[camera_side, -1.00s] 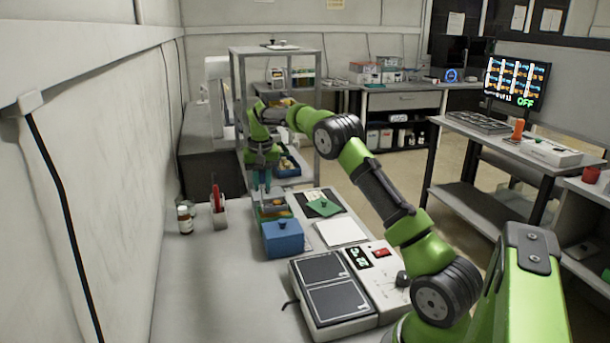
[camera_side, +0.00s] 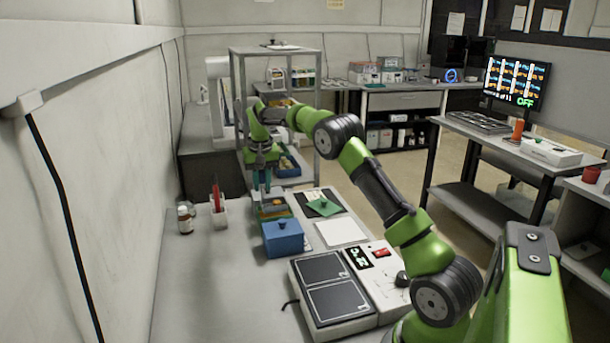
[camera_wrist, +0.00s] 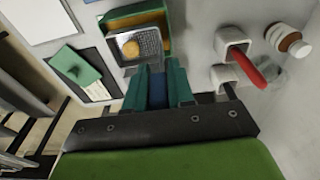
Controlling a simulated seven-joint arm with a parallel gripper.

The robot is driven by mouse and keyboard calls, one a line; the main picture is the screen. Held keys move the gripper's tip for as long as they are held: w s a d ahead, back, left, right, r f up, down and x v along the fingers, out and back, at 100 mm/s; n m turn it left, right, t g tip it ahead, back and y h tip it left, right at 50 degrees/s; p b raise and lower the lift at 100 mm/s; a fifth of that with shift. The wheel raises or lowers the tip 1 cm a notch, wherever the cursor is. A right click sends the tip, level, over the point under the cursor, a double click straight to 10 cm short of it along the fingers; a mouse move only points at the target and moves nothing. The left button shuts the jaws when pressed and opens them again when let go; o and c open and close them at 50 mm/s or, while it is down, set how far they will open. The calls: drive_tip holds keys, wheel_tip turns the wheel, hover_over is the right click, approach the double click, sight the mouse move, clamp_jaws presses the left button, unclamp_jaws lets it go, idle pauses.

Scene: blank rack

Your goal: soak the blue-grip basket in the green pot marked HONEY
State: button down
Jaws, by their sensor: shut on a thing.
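My gripper (camera_wrist: 160,82) is shut on the blue grip (camera_wrist: 157,92) of a grey mesh basket (camera_wrist: 149,44); it also shows in the side view (camera_side: 262,188). A round orange-tan piece (camera_wrist: 131,48) lies in the basket. The basket overlaps the open green pot (camera_wrist: 110,22) in the wrist view, whose inside looks amber. I cannot tell how deep the basket sits in it. The pot (camera_side: 259,217) stands behind a blue lidded pot (camera_side: 283,240) in the side view. No HONEY marking is readable. A green lid (camera_wrist: 78,66) lies beside the pot on a dark sheet.
A white holder (camera_side: 219,212) with a red-handled tool and a small brown bottle (camera_side: 185,218) stand left of the pots. A white pad (camera_side: 341,232) and a two-plate device (camera_side: 332,285) lie to the right and front. The bench's front left is clear.

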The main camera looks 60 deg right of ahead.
sight(262, 170)
drive_tip(key=shift+r, duration=1.5)
